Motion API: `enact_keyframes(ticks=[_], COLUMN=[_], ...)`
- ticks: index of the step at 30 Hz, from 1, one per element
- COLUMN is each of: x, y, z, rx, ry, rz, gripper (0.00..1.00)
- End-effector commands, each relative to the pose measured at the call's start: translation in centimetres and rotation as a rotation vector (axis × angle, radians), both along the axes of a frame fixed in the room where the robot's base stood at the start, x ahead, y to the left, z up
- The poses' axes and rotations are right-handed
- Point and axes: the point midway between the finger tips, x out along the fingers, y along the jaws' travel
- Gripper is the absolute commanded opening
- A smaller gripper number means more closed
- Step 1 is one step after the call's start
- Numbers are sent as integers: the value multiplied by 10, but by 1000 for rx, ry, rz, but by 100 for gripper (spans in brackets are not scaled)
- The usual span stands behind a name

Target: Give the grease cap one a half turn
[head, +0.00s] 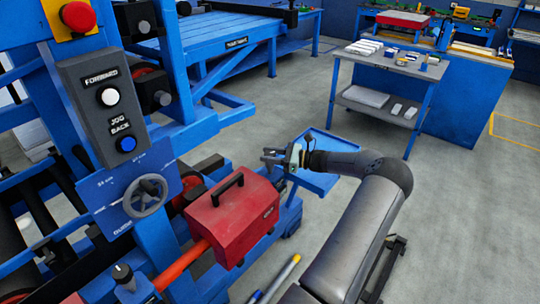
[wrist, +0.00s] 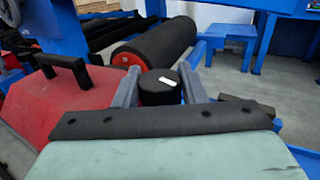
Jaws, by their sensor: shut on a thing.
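The grease cap (wrist: 158,91) is a black round knob with a white mark on its top. In the wrist view it sits between the two grey fingers of my gripper (wrist: 160,75), which are shut on its sides. In the head view my gripper (head: 272,156) is at the machine's side, just behind the red guard box (head: 236,222). I cannot make out the cap clearly in the head view.
The red box with its black handle (wrist: 66,65) stands close to the left of my gripper. A black roller (wrist: 160,45) lies beyond the cap. A blue tray (head: 318,180) is below my wrist. The control box with buttons (head: 105,110) rises at left. Open floor lies to the right.

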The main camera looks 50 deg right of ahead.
Motion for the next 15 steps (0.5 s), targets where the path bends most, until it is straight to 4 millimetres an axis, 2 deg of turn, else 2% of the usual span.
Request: enact_keyframes(ticks=[8,15], x=[-1,-1], y=[1,1], z=[1,2], rx=[1,3], ry=[3,4], rz=[-58,-217], gripper=[15,15])
